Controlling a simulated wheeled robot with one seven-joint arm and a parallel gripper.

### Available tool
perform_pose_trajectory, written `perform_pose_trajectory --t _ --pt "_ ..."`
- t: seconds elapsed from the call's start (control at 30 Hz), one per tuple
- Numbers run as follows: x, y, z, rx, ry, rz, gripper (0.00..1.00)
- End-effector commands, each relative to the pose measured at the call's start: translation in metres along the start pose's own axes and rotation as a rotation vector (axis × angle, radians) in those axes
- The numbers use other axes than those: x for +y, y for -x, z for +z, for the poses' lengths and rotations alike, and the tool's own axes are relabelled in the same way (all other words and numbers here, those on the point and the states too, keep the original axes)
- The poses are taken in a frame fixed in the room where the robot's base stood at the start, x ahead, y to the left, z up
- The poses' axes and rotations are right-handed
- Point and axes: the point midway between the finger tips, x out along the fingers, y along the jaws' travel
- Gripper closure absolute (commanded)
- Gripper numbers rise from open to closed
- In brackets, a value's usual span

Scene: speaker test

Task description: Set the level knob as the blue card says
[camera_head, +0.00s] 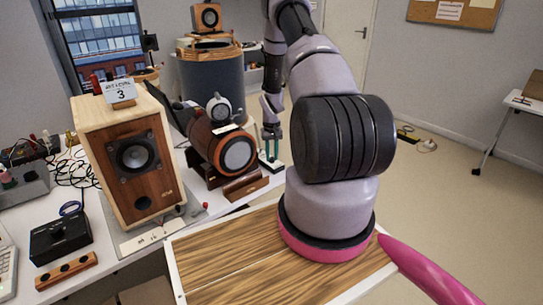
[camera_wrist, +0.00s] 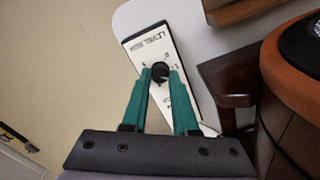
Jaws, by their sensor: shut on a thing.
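The level knob (camera_wrist: 160,71) is small, black and round, on a white panel (camera_wrist: 150,44) with a dark edge and the printed word LEVEL. My gripper (camera_wrist: 160,78) has its green fingers on either side of the knob, shut on it. Small marks stand around the knob, but I cannot read them or tell where it points. In the head view, my gripper (camera_head: 271,150) reaches down to this panel (camera_head: 272,166) at the table's edge. A pale card (camera_head: 120,92) with a large 3 stands on the wooden speaker; its smaller top line is unclear.
A round wooden speaker (camera_head: 226,150) on a dark wooden stand is close beside the panel. The box speaker (camera_head: 134,160) stands further left on the white table. A black box with a knob (camera_head: 60,236) is at the front left. Open floor lies right of the panel.

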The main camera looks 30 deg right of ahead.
Motion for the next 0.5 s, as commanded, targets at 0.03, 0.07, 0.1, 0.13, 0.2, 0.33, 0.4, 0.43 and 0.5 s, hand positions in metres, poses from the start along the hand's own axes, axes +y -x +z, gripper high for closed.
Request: perform_pose_trajectory --t 0.03,0.07,0.1,0.13,0.2,0.33,0.4,0.43,0.5 --pt "-0.0002 0.0003 -0.0004 0.001 -0.043 0.001 1.0" --pt "-0.0001 0.0003 -0.0004 0.001 -0.072 0.001 1.0" --pt "0.0003 0.0003 -0.0004 0.001 -0.11 0.001 1.0" --pt "0.0005 0.0003 -0.0004 0.001 -0.139 0.001 1.0" --pt "0.0005 0.0003 -0.0003 0.001 -0.205 0.001 1.0" --pt "0.0008 0.0003 -0.0003 0.001 -0.329 0.001 1.0" --pt "0.0009 0.0002 -0.0002 0.001 -0.396 0.001 1.0" --pt "0.0012 0.0002 -0.0001 0.001 -0.423 0.001 1.0" --pt "0.0013 0.0002 -0.0001 0.002 -0.489 0.001 1.0"
